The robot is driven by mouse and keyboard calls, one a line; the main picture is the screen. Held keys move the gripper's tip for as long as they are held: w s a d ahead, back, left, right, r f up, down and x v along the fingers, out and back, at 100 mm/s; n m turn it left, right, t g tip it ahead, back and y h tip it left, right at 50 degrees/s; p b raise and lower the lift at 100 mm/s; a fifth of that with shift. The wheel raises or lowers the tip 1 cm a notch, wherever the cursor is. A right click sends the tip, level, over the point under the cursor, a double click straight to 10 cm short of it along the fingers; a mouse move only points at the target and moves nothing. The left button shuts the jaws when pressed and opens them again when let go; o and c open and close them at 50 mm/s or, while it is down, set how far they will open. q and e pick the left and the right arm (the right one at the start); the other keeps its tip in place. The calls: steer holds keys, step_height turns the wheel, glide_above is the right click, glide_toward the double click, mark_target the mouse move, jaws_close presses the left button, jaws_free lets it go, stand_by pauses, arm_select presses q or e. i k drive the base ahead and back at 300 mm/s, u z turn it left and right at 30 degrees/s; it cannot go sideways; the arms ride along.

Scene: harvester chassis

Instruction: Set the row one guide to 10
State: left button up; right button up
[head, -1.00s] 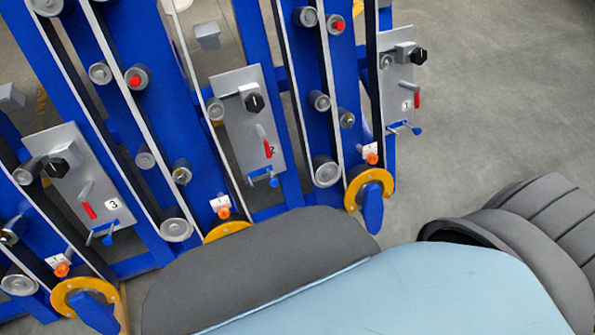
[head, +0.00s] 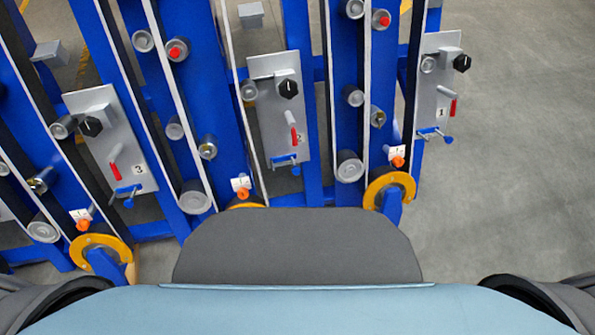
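The row one panel (head: 430,98) is a grey plate labelled 1 at the right of the blue chassis in the head view. It carries a black knob (head: 461,63), a red-tipped lever (head: 453,107) and a small blue handle (head: 447,139) at its lower edge. Below and left of it sits an orange knob (head: 397,161) beside a small white scale tag (head: 397,151), above a yellow ring (head: 390,190). The scale reading is too small to tell. Neither of my grippers is in view.
Similar panels labelled 2 (head: 279,110) and 3 (head: 112,140) stand to the left, each with a black knob and red lever. Blue beams (head: 213,85) with rollers and belts run between them. Open grey floor (head: 520,170) lies right of the chassis.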

mark_target(449, 139)
steer(key=z, duration=1.4)
